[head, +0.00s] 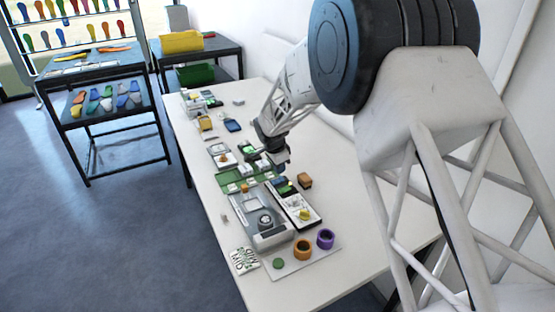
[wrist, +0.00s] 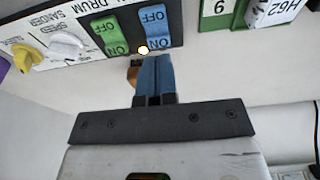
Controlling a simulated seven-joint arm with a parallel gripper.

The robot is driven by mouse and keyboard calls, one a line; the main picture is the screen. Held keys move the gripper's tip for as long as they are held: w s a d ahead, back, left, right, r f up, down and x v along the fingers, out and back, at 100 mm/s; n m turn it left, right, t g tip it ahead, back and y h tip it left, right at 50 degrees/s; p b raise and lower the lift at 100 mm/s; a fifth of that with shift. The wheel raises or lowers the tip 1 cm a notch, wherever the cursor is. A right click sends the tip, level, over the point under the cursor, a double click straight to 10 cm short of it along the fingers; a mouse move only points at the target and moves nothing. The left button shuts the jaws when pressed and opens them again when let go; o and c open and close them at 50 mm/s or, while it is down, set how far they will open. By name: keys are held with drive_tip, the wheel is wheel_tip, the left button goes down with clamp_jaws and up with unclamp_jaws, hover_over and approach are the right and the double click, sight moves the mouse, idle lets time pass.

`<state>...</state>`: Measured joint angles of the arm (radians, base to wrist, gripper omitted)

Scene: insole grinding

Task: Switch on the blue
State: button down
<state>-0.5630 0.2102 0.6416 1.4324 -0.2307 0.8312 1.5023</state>
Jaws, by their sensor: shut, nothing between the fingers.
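The blue switch (wrist: 153,27) is a rocker marked OFF and ON on a black and white control panel (wrist: 27,18) in the wrist view. Its ON end faces my gripper. I cannot tell which way it is tipped. A green switch (wrist: 108,36) with the same marks sits just left of it. My gripper (wrist: 153,58) is shut and empty, its blue fingertips close below the ON end of the blue switch. I cannot tell whether they touch the panel. In the head view my gripper (head: 282,168) is over the far end of this panel (head: 309,218).
A small bright yellow-white spot (wrist: 143,50) shows beside the fingertips. The panel also has a white speed knob (wrist: 66,45) and a yellow knob (wrist: 25,57). An orange-brown block (head: 305,181) stands right of the panel. Orange (head: 303,249) and purple (head: 325,238) rings stand at the near end.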

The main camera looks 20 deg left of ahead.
sight(282, 178)
drive_tip(key=shift+w+d+f, duration=0.15)
drive_tip(key=shift+f, duration=1.3)
